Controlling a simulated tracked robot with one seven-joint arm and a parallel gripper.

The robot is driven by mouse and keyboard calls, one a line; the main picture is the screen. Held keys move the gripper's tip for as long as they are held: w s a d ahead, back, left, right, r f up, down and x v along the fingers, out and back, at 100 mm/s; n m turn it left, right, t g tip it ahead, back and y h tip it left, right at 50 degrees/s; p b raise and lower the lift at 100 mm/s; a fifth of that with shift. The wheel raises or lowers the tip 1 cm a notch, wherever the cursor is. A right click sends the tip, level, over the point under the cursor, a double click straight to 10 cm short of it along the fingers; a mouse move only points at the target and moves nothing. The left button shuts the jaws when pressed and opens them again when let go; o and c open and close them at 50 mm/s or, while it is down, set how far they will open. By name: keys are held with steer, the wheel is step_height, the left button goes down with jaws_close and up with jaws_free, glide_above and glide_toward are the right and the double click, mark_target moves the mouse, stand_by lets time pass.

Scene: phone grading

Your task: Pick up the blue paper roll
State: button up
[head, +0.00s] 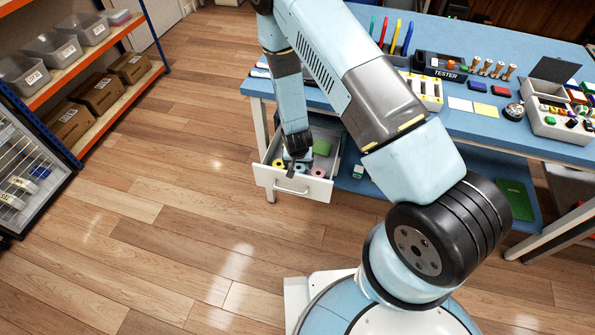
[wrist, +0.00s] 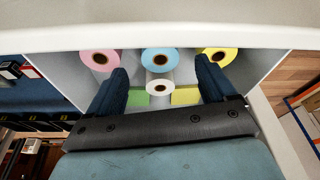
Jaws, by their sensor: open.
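The blue paper roll (wrist: 160,58) lies in an open white drawer (head: 290,187), between a pink roll (wrist: 97,59) and a yellow roll (wrist: 218,58) in the wrist view. A white roll (wrist: 160,84) shows just below it there, nearer my gripper. My gripper (wrist: 161,72) is open, its two fingers spread left and right of the blue and white rolls. I cannot tell whether they touch anything. In the head view my gripper (head: 291,164) reaches down into the drawer and partly covers the rolls.
The drawer hangs under a blue-topped workbench (head: 480,126) holding a tester, pens and trays. The drawer walls stand close around the rolls. A green item (head: 322,148) lies at the drawer's back. Shelving (head: 75,70) stands at left; the wooden floor before the drawer is clear.

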mark_target(298, 167)
steer(key=shift+w+x, duration=0.2)
steer(key=shift+x, duration=2.25)
steer(key=shift+c, duration=0.3)
steer(key=c, duration=1.1)
steer(key=shift+r, duration=0.15)
